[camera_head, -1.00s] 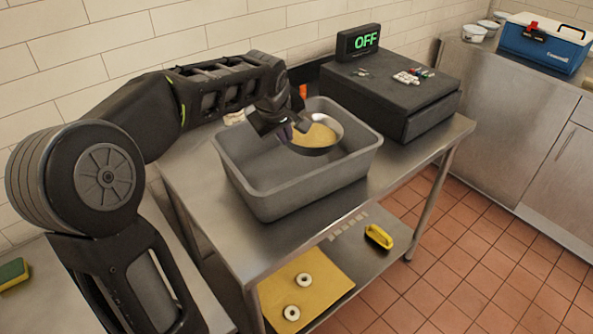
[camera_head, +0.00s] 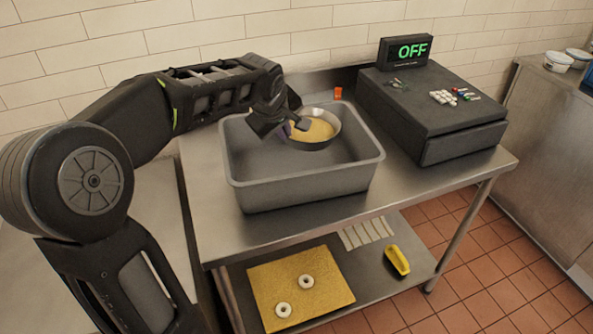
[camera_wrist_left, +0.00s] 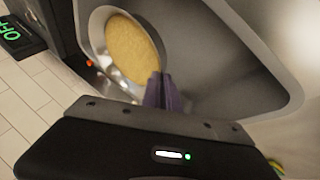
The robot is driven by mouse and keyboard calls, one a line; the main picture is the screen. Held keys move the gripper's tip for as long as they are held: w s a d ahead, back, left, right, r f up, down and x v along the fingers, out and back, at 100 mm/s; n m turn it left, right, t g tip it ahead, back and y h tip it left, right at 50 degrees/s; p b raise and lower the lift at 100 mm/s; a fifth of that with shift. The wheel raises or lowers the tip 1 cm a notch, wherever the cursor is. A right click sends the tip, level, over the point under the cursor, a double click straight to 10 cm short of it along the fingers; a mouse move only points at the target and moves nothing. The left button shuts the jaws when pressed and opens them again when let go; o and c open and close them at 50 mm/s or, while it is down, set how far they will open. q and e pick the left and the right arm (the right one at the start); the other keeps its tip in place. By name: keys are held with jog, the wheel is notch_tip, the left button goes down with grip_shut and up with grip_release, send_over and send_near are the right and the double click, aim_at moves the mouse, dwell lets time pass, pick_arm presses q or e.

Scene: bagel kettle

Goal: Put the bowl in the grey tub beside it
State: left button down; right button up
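The bowl (camera_head: 334,118) is metal with a yellow filling and shows within the opening of the grey tub (camera_head: 300,190), towards its back. In the left wrist view the bowl (camera_wrist_left: 128,50) shows against the tub's grey inner wall (camera_wrist_left: 225,70). My left gripper (camera_head: 300,127) reaches in from the left. Its purple-grey fingers (camera_wrist_left: 162,92) are together at the bowl's rim, gripping it. I cannot tell whether the bowl touches the tub floor. My right gripper is not in view.
The tub stands on a steel table (camera_head: 420,178). A dark box (camera_head: 430,105) with an "OFF" display (camera_head: 408,51) stands to the right. A small orange item (camera_head: 338,92) is behind the tub. The lower shelf holds a yellow board (camera_head: 300,290) with white rings and a yellow brush-like item (camera_head: 397,261).

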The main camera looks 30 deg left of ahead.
pick_arm(q)
notch_tip(320, 180, down, 6)
dwell(0.5)
jog(key=shift+w, duration=0.1)
jog(key=shift+f+p, duration=0.4)
jog(key=shift+f, duration=1.55)
jog(key=c, duration=1.6)
grip_release()
jog(key=shift+d, duration=0.1)
jog(key=shift+c, duration=0.2)
jog(key=b+v, duration=0.1)
jog(key=v, duration=1.1)
